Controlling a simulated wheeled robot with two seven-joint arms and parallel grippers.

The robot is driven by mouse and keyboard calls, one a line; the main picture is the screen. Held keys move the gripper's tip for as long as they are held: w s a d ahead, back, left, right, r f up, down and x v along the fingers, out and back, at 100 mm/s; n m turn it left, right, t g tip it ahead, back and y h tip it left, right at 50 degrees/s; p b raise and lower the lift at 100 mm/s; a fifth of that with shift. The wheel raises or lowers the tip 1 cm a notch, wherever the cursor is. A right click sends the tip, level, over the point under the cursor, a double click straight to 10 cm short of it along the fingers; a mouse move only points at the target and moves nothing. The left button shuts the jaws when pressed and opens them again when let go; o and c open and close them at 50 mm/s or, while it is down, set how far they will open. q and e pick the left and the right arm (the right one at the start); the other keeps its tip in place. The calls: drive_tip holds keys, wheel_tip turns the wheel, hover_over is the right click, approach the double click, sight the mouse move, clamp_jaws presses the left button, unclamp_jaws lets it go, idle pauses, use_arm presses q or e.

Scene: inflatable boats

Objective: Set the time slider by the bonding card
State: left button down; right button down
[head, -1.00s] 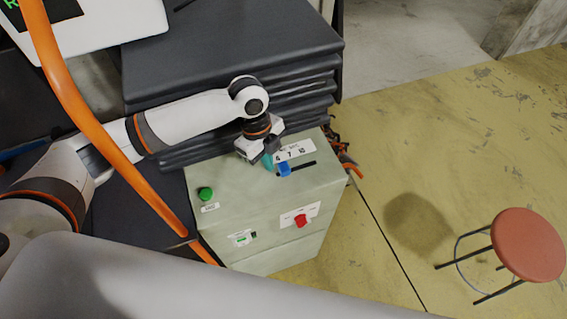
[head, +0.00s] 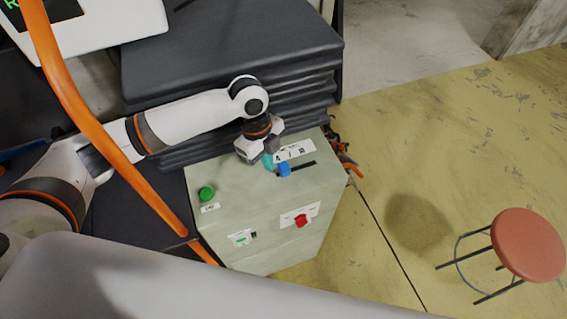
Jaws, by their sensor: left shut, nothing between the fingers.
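A pale green control box (head: 245,209) stands in the middle of the head view. On its top, a blue slider knob (head: 284,170) sits at the left part of a dark slot (head: 305,165), below a white scale label (head: 295,151). My left gripper (head: 268,160) is shut and empty. Its teal fingertips are just left of the blue knob, very close; I cannot tell whether they touch it. The bonding card cannot be made out. My right gripper is not in view.
The box also carries a green button (head: 206,194), a red knob (head: 301,221) and a small green indicator (head: 241,238). Stacked dark folded sheets (head: 230,55) rise behind the box. A red stool (head: 528,245) stands right on open yellow floor.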

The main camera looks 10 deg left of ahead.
sight(272, 178)
use_arm(q)
drive_tip(key=shift+f, duration=0.25)
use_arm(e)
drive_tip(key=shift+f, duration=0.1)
